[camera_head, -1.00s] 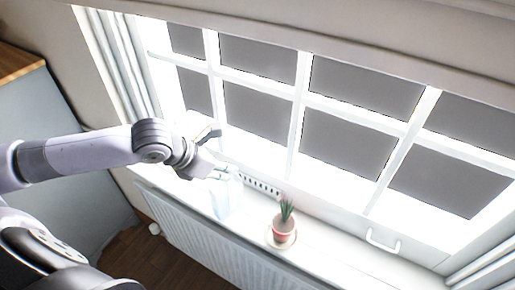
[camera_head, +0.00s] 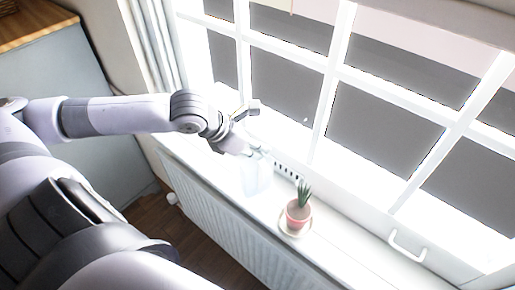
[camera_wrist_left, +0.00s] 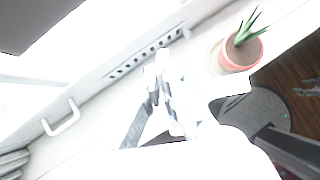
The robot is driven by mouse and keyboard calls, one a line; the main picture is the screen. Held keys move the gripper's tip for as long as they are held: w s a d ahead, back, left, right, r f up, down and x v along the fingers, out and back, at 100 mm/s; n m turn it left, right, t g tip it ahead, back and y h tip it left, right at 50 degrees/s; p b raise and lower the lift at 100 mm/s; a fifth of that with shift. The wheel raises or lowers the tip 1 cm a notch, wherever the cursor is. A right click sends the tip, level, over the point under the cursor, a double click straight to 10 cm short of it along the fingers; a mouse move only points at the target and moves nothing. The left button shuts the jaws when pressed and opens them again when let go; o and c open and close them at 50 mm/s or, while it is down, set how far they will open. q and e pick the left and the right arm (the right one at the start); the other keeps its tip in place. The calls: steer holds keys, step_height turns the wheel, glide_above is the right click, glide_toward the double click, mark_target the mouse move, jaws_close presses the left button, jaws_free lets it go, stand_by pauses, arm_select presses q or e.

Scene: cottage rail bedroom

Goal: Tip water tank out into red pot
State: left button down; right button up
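The water tank (camera_head: 256,176) is a pale, see-through bluish container on the white windowsill, upright as far as I can tell. My left gripper (camera_head: 256,152) is at its top, coming from the left. The red pot (camera_head: 297,217) holds a spiky green plant and stands on a round saucer, right of the tank. The pot also shows in the left wrist view (camera_wrist_left: 232,58), at the upper right. There the left gripper's fingers (camera_wrist_left: 163,100) are washed out by glare, so their closure and any hold on the tank are unclear. My right gripper is not in view.
A window with white bars rises behind the sill (camera_head: 345,262). A white handle (camera_head: 407,246) is at the right and a slotted vent (camera_head: 290,172) lies behind the tank. A radiator (camera_head: 225,222) is below the sill. The sill right of the pot is clear.

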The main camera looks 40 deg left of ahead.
arm_select(q)
steer(key=shift+f, duration=0.2)
steer(key=shift+d, duration=0.2)
steer(key=shift+d+r+y, duration=0.15)
steer(key=shift+d+y, duration=0.25)
steer(key=shift+d, duration=0.2)
steer(key=shift+d+r+p, duration=0.1)
steer(key=shift+d+p, duration=0.15)
steer(key=shift+p, duration=0.1)
steer(key=shift+d+m+y, duration=0.3)
steer(key=shift+y, duration=0.3)
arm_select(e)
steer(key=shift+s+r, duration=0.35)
